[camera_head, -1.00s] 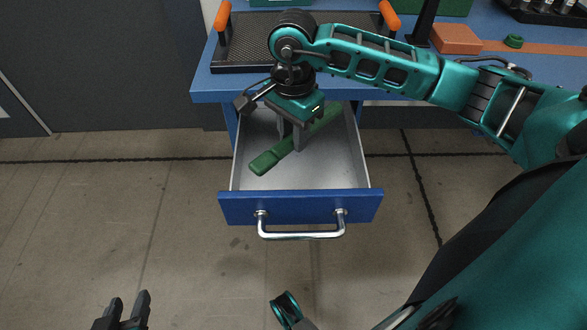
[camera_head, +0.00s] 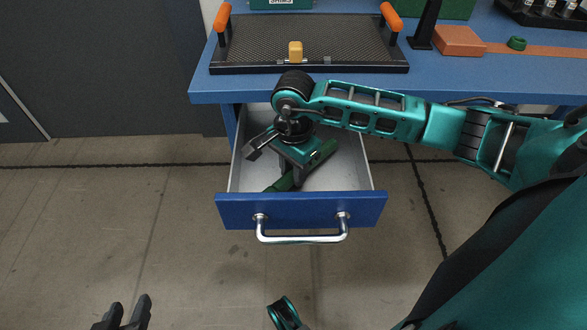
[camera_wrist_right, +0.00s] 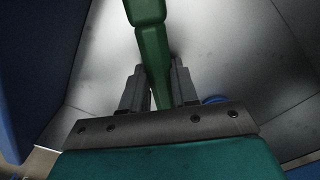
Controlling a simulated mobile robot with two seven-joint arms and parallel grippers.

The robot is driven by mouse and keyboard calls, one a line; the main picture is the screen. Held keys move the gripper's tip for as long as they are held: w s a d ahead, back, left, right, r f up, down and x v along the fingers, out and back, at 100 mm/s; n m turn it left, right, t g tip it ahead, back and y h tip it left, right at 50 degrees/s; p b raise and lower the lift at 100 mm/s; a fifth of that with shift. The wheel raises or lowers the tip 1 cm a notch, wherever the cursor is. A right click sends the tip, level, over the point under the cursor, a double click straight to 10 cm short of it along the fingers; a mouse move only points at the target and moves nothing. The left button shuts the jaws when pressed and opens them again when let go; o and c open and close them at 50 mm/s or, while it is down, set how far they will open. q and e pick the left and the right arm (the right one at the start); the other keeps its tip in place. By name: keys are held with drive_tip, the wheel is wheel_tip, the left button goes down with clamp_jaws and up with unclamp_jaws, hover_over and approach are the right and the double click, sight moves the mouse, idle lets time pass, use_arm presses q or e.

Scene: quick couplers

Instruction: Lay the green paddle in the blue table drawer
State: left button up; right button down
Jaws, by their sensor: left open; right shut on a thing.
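The blue table drawer (camera_head: 232,211) is pulled open below the table edge, with a grey inside and a silver handle. My right gripper (camera_head: 291,183) is down inside the drawer and shut on the green paddle (camera_head: 322,154). The paddle lies slantwise, its near end low behind the drawer front, and my gripper hides its middle. In the right wrist view the paddle (camera_wrist_right: 152,45) runs between the two fingers (camera_wrist_right: 160,88) over the grey drawer floor; I cannot tell if it touches the floor. My left gripper (camera_head: 128,308) is open and empty, low at the left, away from the drawer.
The floor left of the drawer is clear.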

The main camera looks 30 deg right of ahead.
drive_tip(key=shift+f, duration=0.2)
drive_tip(key=c, duration=0.9)
unclamp_jaws()
drive_tip(key=shift+o, duration=0.2)
drive_tip(key=shift+r, duration=0.1)
drive_tip(key=shift+r, duration=0.15)
use_arm(q)
drive_tip(key=p, duration=0.1)
drive_tip(key=a+r+p, duration=0.1)
drive_tip(key=p, duration=0.1)
drive_tip(key=shift+s+a+r, duration=0.1)
drive_tip(key=shift+s+r, duration=0.05)
drive_tip(key=shift+s, duration=0.1)
use_arm(e)
wheel_tip(320, 180, up, 12)
use_arm(q)
drive_tip(key=shift+s, duration=0.1)
